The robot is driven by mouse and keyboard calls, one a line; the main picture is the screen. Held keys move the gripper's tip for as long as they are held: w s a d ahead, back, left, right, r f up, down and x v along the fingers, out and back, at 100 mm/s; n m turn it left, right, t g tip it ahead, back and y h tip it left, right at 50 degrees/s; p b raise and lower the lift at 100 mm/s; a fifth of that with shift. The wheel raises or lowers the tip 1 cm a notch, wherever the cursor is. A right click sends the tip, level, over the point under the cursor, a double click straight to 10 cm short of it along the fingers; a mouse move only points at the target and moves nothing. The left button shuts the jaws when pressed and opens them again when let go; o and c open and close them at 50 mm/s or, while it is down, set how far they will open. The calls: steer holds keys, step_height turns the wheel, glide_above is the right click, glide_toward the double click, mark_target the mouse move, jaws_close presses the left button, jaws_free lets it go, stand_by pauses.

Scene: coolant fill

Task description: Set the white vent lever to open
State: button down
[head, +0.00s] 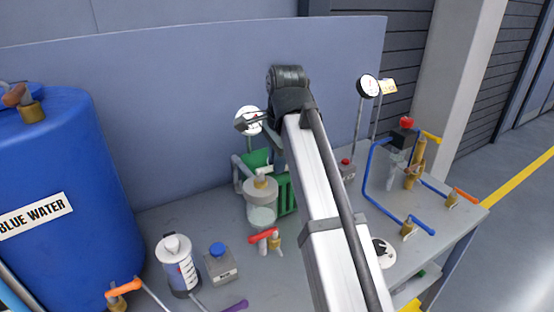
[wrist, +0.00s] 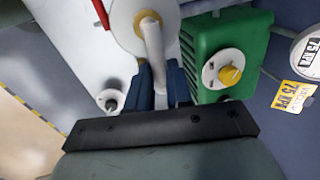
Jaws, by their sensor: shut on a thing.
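The white vent lever (wrist: 154,50) runs from a brass fitting (wrist: 146,22) on top of a round vessel down between my fingers in the wrist view. My gripper (wrist: 161,84) has blue fingers on both sides of the lever's outer end and is shut on it. In the head view the clear vessel (head: 261,213) with its brass fitting (head: 261,182) stands on the bench, below my gripper (head: 277,152). The lever is small in the head view, and its held end is hard to make out there. I cannot read any open or shut mark.
A green unit (wrist: 222,45) with a yellow knob stands close beside the vessel. Gauges (head: 368,87) rise behind. A red-handled valve (head: 264,236) is in front, with a white bottle (head: 178,265) further left. Blue piping (head: 372,180) is at right, a blue tank (head: 55,160) at left.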

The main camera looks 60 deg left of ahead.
steer(key=shift+d+m, duration=0.15)
steer(key=shift+m, duration=0.15)
steer(key=m, duration=0.1)
steer(key=d+m, duration=0.1)
steer(key=m, duration=0.2)
steer(key=shift+s+d+t, duration=0.25)
steer(key=shift+s+t, duration=0.15)
steer(key=m, duration=0.2)
steer(key=s+d+m+h, duration=0.1)
steer(key=m, duration=0.2)
steer(key=s+m+t, duration=0.1)
steer(key=m, duration=0.2)
steer(key=shift+s+d, duration=0.2)
steer(key=shift+d, duration=0.1)
steer(key=shift+s+d+m+h, duration=0.1)
steer(key=shift+s+m+h, duration=0.25)
steer(key=shift+m, duration=0.85)
steer(key=shift+s+m+h, duration=0.25)
steer(key=shift+s+m, duration=0.2)
steer(key=shift+m, duration=0.75)
steer(key=c, duration=1)
jaws_free()
steer(key=shift+c, duration=0.2)
